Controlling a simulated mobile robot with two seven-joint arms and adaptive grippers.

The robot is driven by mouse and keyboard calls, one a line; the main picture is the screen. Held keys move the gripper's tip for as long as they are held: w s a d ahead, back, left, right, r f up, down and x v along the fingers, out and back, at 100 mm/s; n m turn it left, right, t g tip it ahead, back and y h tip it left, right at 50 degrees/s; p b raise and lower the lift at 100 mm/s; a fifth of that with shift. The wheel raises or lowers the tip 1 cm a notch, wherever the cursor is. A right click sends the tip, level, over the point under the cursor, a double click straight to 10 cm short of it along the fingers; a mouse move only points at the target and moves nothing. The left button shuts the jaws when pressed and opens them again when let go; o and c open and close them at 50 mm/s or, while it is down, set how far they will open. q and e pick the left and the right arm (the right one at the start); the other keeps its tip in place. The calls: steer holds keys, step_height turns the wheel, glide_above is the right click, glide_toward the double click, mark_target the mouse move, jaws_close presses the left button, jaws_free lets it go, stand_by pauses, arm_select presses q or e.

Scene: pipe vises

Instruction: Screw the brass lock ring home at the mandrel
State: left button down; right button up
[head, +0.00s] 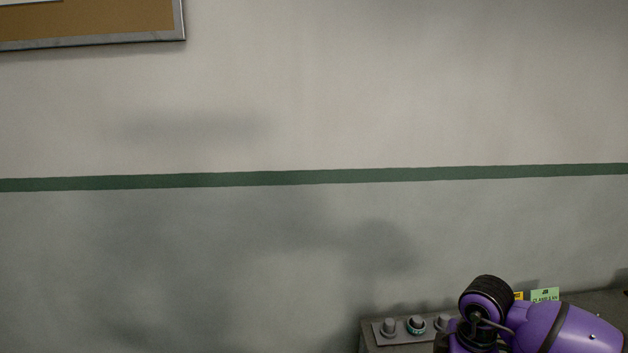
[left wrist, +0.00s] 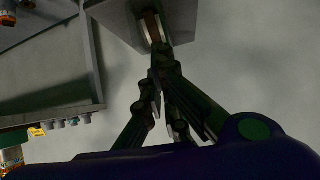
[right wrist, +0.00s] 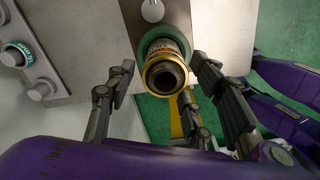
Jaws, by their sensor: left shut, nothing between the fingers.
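The brass lock ring (right wrist: 165,78) shows in the right wrist view as a gold rim at the near end of a round, banded body, around a dark bore. A green collar (right wrist: 148,45) surrounds the body behind it. I cannot tell the mandrel apart from this body, or how far the ring is threaded on. My right gripper (right wrist: 162,63) is open, with one finger on each side of the body and gaps visible beside both. My left gripper (left wrist: 154,36) is shut and empty, its fingers together in front of a grey surface. The head view shows neither the ring nor the fingertips.
In the head view, a grey strip of knobs (head: 389,329) sits on a bench at lower right, beside my purple right arm. A green label (head: 545,295) stands behind it. In the left wrist view, a grey panel (left wrist: 45,65) fills the left side.

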arm_select(q)
steer(key=shift+f, duration=0.1)
arm_select(e)
steer(key=n, duration=0.4)
steer(key=shift+a+n, duration=0.15)
steer(key=shift+n, duration=0.25)
arm_select(q)
steer(key=shift+s+f, duration=0.25)
arm_select(e)
steer(key=n, duration=0.4)
steer(key=shift+a+f, duration=0.1)
arm_select(q)
steer(key=shift+r, duration=0.1)
arm_select(e)
steer(key=shift+n, duration=0.8)
jaws_close()
arm_select(q)
steer(key=shift+w+r, duration=0.1)
steer(key=shift+r, duration=0.05)
arm_select(e)
steer(key=shift+r, duration=0.2)
